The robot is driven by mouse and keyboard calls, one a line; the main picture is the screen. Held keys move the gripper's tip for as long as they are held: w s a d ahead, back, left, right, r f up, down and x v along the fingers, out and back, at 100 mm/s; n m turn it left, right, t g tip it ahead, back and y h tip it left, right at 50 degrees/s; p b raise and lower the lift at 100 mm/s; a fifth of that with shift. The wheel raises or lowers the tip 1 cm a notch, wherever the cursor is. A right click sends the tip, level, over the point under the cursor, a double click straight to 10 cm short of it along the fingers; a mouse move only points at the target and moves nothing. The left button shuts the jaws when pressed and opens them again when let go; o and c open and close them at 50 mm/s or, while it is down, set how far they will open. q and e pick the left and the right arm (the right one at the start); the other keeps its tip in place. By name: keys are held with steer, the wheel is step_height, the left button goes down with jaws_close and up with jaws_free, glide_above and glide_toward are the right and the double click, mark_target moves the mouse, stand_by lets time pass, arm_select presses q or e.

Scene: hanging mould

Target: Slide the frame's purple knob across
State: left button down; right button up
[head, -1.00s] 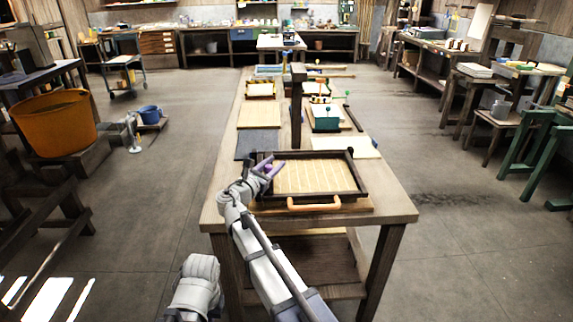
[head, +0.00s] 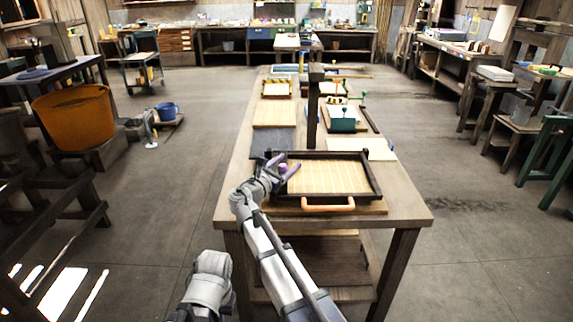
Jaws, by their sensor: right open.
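The dark wooden frame (head: 374,183) lies on the near end of the long table, around a pale ribbed mould surface (head: 325,178), with an orange handle (head: 328,207) on its near side. The small purple knob (head: 283,168) is at the frame's left side. My right gripper (head: 284,166) is at that left side, open, with its fingers on either side of the knob. Whether the fingers touch the knob is too small to tell.
A dark upright post (head: 312,105) stands on the table behind the frame. Boards, a dark mat (head: 272,143) and a green-handled press (head: 342,118) lie farther back. The table's (head: 410,205) near right corner is bare. An orange tub (head: 75,117) stands left, beyond open floor.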

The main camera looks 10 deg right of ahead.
mark_target(279, 170)
steer(key=v, duration=0.7)
steer(key=shift+s+a, duration=0.25)
steer(key=shift+a, duration=0.05)
